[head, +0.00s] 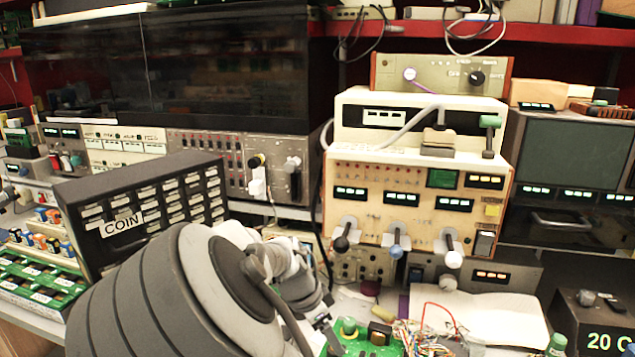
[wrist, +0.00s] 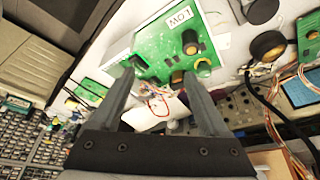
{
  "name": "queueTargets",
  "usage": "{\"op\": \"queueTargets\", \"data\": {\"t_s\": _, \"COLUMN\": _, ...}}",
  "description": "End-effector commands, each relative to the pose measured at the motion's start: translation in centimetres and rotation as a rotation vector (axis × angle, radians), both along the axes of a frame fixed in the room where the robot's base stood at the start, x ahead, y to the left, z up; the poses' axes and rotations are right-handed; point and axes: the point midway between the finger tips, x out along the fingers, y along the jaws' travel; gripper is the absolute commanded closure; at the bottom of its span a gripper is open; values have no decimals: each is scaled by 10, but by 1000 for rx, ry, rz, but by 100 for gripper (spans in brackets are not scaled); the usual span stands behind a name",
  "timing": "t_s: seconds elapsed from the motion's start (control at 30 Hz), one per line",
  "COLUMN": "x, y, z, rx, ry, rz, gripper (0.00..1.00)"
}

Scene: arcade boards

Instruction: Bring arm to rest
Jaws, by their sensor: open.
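My gripper (wrist: 158,80) shows in the wrist view, with its two dark fingers spread apart and nothing between them. Past the fingertips lies a green circuit board (wrist: 160,45) with a "LOW" label, apart from the fingers as far as I can tell. In the head view my arm (head: 190,290) fills the lower middle and reaches in over the bench. My gripper is not clearly visible there, as the arm's bulk covers that area. A green board (head: 365,340) with loose coloured wires shows at the bottom edge, right of my arm.
A cream console (head: 430,175) with knobs and levers stands right of centre. A dark cabinet labelled "COIN" (head: 150,215) stands close behind my arm on the left. A monitor unit (head: 575,155) is at right, and a black box (head: 595,325) at lower right. The bench is crowded.

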Motion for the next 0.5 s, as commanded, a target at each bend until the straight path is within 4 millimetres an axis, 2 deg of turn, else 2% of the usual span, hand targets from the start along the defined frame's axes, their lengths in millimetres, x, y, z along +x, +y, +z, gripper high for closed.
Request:
{"op": "queueTargets", "data": {"t_s": 0.03, "x": -6, "y": -11, "z": 2, "rx": 41, "ry": 30, "rz": 4, "gripper": 22}}
{"op": "queueTargets", "data": {"t_s": 0.27, "x": -34, "y": -32, "z": 15, "rx": 187, "ry": 128, "rz": 116, "gripper": 22}}
{"op": "queueTargets", "data": {"t_s": 0.5, "x": -69, "y": -51, "z": 48, "rx": 336, "ry": 147, "rz": 313, "gripper": 22}}
